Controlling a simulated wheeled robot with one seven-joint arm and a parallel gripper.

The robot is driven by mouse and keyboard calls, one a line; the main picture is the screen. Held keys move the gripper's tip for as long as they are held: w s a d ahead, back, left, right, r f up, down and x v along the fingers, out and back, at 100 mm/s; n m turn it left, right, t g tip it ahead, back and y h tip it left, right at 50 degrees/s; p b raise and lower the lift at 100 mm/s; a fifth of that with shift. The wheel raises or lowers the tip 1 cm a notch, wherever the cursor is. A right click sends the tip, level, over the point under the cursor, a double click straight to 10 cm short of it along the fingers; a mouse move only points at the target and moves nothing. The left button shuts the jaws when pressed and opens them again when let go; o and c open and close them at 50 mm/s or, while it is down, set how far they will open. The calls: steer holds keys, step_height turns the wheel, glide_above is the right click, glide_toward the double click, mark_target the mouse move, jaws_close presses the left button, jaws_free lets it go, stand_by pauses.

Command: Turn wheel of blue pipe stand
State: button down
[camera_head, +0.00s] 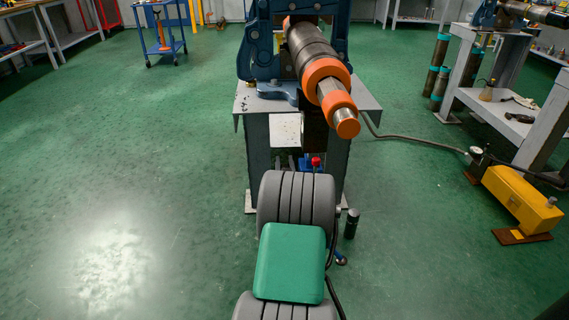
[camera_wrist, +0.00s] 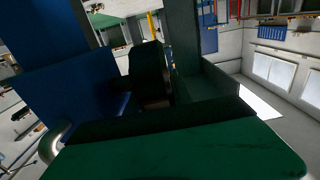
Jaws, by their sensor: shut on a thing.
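The blue pipe stand (camera_head: 260,50) is at the top middle of the head view, on a grey metal table (camera_head: 362,98). A dark pipe (camera_head: 309,48) with orange rings lies in it, tilted toward me. In the wrist view, a large blue part (camera_wrist: 60,100) of the stand fills the left side. My gripper (camera_wrist: 165,105) shows close up in the wrist view as dark shapes above a green block. It is shut on a dark part beside the blue surface. Deep shadow hides the contact, and the wheel's outline is not clear. The head view does not show the gripper.
A yellow box (camera_head: 522,197) lies on the floor at the right, with a hose running to the table. A grey bench (camera_head: 505,115) stands behind it at the right. A blue cart (camera_head: 160,40) is at the upper left. The green floor on the left is clear.

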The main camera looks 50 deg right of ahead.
steer(key=shift+f+b, duration=0.2)
steer(key=shift+b, duration=0.45)
steer(key=shift+f+t+h+b, duration=0.1)
steer(key=shift+t+h+b, duration=0.2)
steer(key=shift+b, duration=0.25)
steer(key=shift+s+a+t+h+b, duration=0.15)
steer(key=shift+t+h+b, duration=0.2)
steer(key=shift+b, duration=0.45)
steer(key=shift+s+a+r+t+h, duration=0.2)
steer(key=shift+r+t+h, duration=0.35)
steer(key=shift+h, duration=0.1)
steer(key=shift+s+a+r+t+h, duration=0.1)
steer(key=shift+s+a+t+h, duration=0.05)
steer(key=shift+t+h, duration=0.3)
steer(key=shift+s+a+r+t+h, duration=0.1)
steer(key=shift+a+t+h, duration=0.05)
steer(key=shift+t+h, duration=0.25)
steer(key=shift+h, duration=0.25)
steer(key=c, duration=1.4)
jaws_free()
steer(key=shift+r, duration=0.1)
